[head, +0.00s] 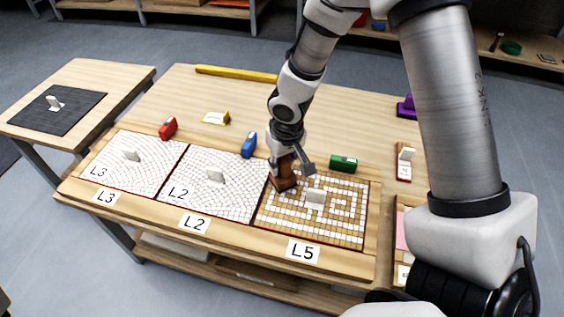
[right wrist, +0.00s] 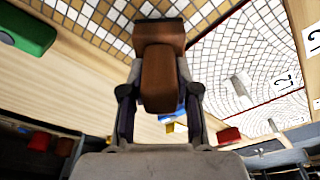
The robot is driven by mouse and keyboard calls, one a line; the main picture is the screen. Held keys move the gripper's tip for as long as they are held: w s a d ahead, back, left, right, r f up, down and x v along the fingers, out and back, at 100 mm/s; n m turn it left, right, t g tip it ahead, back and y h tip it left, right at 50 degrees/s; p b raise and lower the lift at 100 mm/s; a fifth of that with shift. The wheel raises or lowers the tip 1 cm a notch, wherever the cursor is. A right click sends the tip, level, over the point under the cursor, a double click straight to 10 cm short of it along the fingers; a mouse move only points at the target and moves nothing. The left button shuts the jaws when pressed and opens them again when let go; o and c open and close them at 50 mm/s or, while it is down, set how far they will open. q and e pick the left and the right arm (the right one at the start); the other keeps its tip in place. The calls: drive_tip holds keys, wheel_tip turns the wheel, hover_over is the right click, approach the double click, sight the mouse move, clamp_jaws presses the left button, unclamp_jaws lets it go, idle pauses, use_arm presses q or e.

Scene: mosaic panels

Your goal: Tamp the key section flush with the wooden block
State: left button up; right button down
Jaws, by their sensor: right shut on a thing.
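My right gripper (head: 289,167) is shut on the brown wooden block (head: 283,183), over the panel's back left corner. In the right wrist view the block (right wrist: 160,75) sits between both fingers, with the brown and white tiles (right wrist: 95,30) beyond it. I cannot tell whether the block touches the tiles. My left gripper is not in view.
White panels L2 (head: 205,200) and L3 (head: 120,175) lie to the left, each with an upright handle. Behind stand a blue object (head: 249,145), a red one (head: 168,128), a green one (head: 343,163) and a yellow bar (head: 235,74). A side table (head: 105,75) stands left.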

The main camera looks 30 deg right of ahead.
drive_tip(key=shift+r+p, duration=2.25)
drive_tip(key=shift+r, duration=0.85)
drive_tip(key=shift+f, duration=0.15)
wheel_tip(320, 180, down, 6)
drive_tip(key=b, duration=0.6)
drive_tip(key=shift+f+b, duration=0.45)
drive_tip(key=shift+b, duration=0.2)
wheel_tip(320, 180, up, 7)
drive_tip(key=p, duration=0.6)
drive_tip(key=shift+r, duration=0.1)
